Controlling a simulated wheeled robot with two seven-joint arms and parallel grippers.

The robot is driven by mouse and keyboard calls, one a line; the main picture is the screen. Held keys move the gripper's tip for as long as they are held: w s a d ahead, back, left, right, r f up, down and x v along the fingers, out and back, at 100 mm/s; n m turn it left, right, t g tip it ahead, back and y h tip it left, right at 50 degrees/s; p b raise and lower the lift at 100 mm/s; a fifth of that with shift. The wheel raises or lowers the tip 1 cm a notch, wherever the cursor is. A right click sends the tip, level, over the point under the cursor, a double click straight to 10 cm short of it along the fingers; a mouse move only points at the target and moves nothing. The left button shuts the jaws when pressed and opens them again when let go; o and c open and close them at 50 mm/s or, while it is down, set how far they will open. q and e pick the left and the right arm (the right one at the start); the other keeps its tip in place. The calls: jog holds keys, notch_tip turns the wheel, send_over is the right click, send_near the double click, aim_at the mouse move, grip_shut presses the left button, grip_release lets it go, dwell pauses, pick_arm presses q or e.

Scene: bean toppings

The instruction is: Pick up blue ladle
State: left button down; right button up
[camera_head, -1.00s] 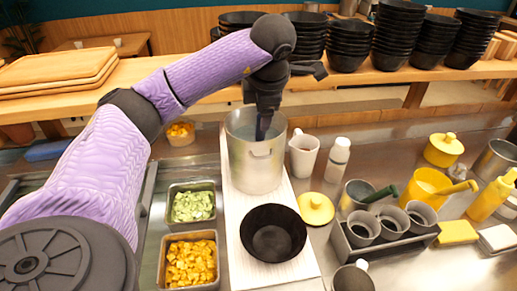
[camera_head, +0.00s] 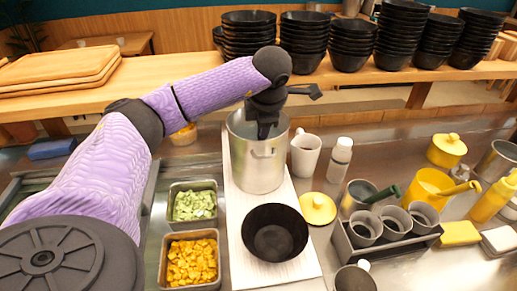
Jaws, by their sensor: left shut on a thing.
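A tall metal pot (camera_head: 258,168) stands on a white board at the middle of the counter. My left gripper (camera_head: 264,133) points down into the pot's mouth from above. It is shut on the blue ladle, of which almost nothing shows; the dark fingers hide the handle and the pot wall hides the lower part. My right gripper is not in view.
A black bowl (camera_head: 274,233) sits in front of the pot, with a yellow lid (camera_head: 318,208) to its right. A white mug (camera_head: 305,153) and a white bottle (camera_head: 340,158) stand right of the pot. Food trays (camera_head: 193,185) are at left. Black bowl stacks (camera_head: 352,40) line the shelf behind.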

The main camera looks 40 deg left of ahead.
pick_arm(q)
jog(key=shift+r, duration=0.1)
notch_tip(320, 180, up, 10)
jog(key=shift+f+p, duration=0.1)
jog(key=shift+p, duration=0.6)
jog(key=shift+s+d+r+t+y+p, duration=0.15)
jog(key=shift+s+d+r+y+p, duration=0.15)
jog(key=shift+r, duration=0.3)
jog(key=shift+s+d+r+t+y+p, duration=0.15)
jog(key=shift+s+d+r+p, duration=0.1)
jog(key=shift+d+r, duration=0.25)
jog(key=shift+s+d+r+p, duration=0.15)
jog(key=shift+r+p, duration=1.05)
jog(key=shift+r, duration=0.25)
jog(key=shift+s+d+r+p, duration=0.1)
jog(key=shift+r+p, duration=1.05)
jog(key=shift+r, duration=0.25)
